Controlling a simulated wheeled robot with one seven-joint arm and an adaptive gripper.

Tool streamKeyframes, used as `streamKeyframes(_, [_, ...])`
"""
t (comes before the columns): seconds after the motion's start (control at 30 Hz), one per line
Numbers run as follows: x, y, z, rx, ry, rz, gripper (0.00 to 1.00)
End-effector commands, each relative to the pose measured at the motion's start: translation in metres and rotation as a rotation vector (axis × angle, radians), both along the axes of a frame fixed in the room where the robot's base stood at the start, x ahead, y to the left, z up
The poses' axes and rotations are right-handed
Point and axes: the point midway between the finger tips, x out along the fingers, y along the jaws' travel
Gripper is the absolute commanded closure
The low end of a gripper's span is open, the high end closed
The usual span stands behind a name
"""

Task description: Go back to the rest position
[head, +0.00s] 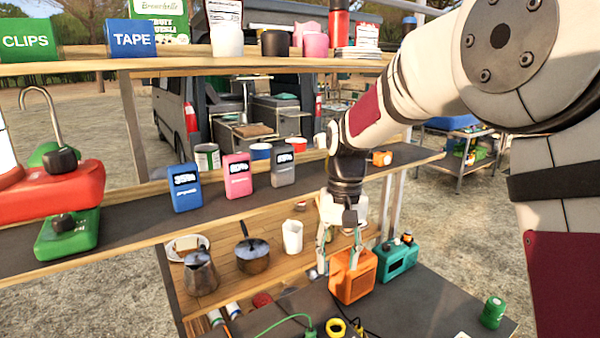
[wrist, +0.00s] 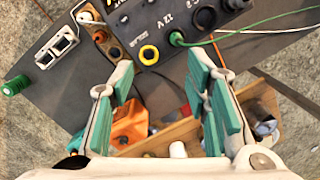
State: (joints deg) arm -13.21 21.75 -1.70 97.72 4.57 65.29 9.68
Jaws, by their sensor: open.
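My gripper (head: 340,262) hangs from my arm at the right of the head view, fingers pointing down. It is in front of the shelf unit, close by an orange box (head: 353,284) on the dark table. In the wrist view my gripper (wrist: 160,82) is open, its teal-padded fingers wide apart with nothing held between them. The orange box (wrist: 131,126) shows partly behind the left finger there. From these views I cannot tell whether a finger touches it.
A teal box (head: 397,260) stands right of the orange one, and a green can (head: 492,312) near the table's right edge. The middle shelf (head: 130,218) holds three labelled boxes and other items. Cables and a black panel (wrist: 180,25) lie on the table.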

Motion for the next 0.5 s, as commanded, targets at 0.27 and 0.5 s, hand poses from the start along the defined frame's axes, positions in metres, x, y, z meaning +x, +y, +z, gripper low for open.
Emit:
streamKeyframes(0.27, [-0.052, -0.04, 0.063, 0.015, -0.152, -0.006, 0.57])
streamKeyframes(0.5, [-0.106, -0.068, 0.093, 0.015, -0.279, -0.008, 0.57])
